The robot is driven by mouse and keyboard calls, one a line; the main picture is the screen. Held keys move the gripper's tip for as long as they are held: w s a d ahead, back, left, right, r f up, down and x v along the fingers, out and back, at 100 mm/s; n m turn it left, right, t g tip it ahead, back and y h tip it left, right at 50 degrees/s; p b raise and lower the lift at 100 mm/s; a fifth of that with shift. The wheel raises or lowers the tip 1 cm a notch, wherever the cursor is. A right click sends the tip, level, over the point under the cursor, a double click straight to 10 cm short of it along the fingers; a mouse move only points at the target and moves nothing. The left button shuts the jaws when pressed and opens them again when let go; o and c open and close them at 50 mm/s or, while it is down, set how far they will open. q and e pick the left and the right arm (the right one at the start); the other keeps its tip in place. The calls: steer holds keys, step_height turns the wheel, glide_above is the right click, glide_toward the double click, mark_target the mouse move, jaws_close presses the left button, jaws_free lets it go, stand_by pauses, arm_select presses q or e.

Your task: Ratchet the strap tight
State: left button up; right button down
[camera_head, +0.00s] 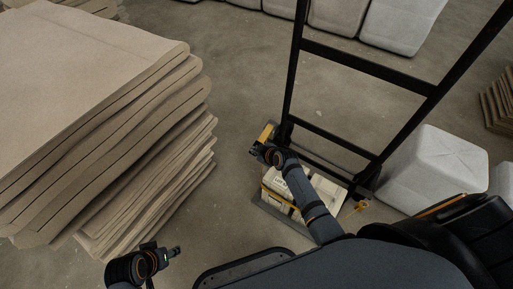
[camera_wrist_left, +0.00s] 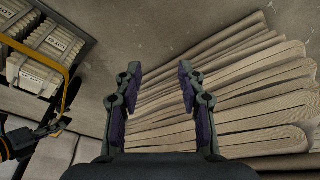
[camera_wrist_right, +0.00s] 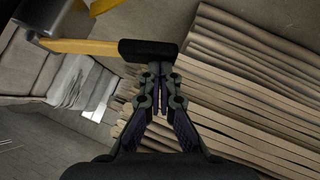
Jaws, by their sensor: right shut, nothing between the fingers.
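The strapped load of pale labelled boxes (camera_head: 290,190) sits low on the hand truck (camera_head: 366,66); the boxes also show in the left wrist view (camera_wrist_left: 38,72). In the right wrist view, a yellow lever with a black grip (camera_wrist_right: 148,50) lies just beyond my right gripper (camera_wrist_right: 155,76). That gripper is shut and empty; contact with the grip cannot be told. In the head view my right gripper (camera_head: 257,149) is by a small yellow part (camera_head: 266,132). My left gripper (camera_wrist_left: 157,76) is open and empty, away from the load.
A tall stack of folded tan sheets (camera_head: 100,95) stands on the left. A pale grey padded block (camera_head: 432,168) is right of the hand truck, and more blocks (camera_head: 400,22) line the back. Bare concrete floor (camera_head: 232,75) lies between the stack and the truck.

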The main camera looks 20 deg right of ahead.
arm_select(q)
step_height(320, 180, up, 5)
steer(key=s+a+g+p, duration=0.2)
steer(key=p, duration=0.1)
steer(key=shift+y, duration=0.5)
steer(key=shift+w+a+f+p, duration=0.1)
steer(key=shift+a+f+p, duration=0.05)
steer(key=shift+f, duration=0.75)
steer(key=shift+w+a+f+p, duration=0.15)
steer(key=shift+f+p, duration=0.05)
steer(key=shift+f, duration=0.7)
steer(key=shift+w+a+f+p, duration=0.1)
steer(key=shift+a+f+p, duration=0.05)
steer(key=shift+f, duration=0.75)
arm_select(e)
steer(key=a+v, duration=0.1)
steer(key=v, duration=1)
steer(key=shift+r, duration=0.3)
steer(key=shift+w, duration=0.15)
